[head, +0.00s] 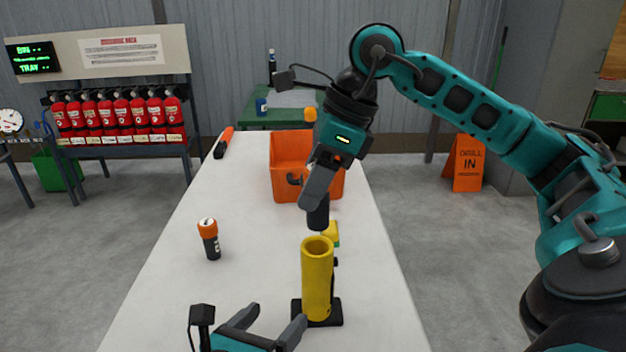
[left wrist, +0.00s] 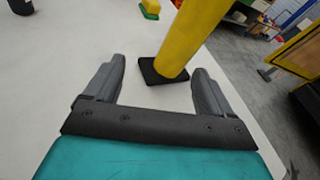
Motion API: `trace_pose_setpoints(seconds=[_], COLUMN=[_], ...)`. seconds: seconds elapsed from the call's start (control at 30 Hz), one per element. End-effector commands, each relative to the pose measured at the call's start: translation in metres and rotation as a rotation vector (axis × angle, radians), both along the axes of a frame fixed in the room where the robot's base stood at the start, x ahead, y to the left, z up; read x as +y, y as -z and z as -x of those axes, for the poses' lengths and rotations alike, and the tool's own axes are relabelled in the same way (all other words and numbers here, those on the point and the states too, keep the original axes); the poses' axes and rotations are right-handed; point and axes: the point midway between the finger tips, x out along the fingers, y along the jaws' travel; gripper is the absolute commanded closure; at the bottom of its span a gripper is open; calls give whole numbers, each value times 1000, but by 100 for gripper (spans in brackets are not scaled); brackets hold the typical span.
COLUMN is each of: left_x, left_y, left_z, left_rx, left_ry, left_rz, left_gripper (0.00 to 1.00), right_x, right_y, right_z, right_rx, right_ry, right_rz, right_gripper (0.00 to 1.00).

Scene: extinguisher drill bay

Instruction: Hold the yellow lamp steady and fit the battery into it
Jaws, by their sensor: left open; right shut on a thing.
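The yellow lamp (head: 317,285) is an upright tube with an open top on a black base on the white table. It also shows in the left wrist view (left wrist: 190,40). My right gripper (head: 314,196) is shut on a dark cylinder, which looks like the battery (head: 318,217). It hangs just above the lamp's open top, apart from it; its upper part is hidden by the fingers. My left gripper (head: 270,328) is open at the near side of the lamp. In the left wrist view its fingers (left wrist: 156,80) are spread, with the lamp beyond them, not gripped.
A black cylinder with an orange top (head: 210,240) stands left of the lamp. An orange bin (head: 283,187) is behind my right gripper. A small yellow and green block (head: 332,234) lies behind the lamp. The table's left front is clear.

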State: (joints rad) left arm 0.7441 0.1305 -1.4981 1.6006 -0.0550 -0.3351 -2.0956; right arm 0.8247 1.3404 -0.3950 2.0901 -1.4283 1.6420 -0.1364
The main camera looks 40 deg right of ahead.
Motion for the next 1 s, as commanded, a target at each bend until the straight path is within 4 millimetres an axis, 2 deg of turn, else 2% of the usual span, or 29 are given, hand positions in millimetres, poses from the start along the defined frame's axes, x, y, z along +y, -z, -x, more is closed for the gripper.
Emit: trace_pose_setpoints(seconds=[0.1, 0.3, 0.47, 0.8, 1.0], left_x=[-4, -9, -24, -69, -87], left_y=[11, 20, 25, 39, 45], left_z=[15, 22, 17, 4, -3], left_rx=[-111, -174, -175, -173, -173], left_ry=[81, 128, 127, 126, 125], left_rz=[-71, -110, -110, -109, -109], left_gripper=[16, 16, 16, 16, 16], right_x=[0, 0, 0, 0, 0], right_y=[0, 0, 0, 0, 0], right_z=[0, 0, 0, 0, 0], right_rx=[-1, -1, -1, -1, -1], right_ry=[0, 0, 0, 0, 0], right_rz=[0, 0, 0, 0, 0], right_gripper=[93, 93, 93, 93, 93])
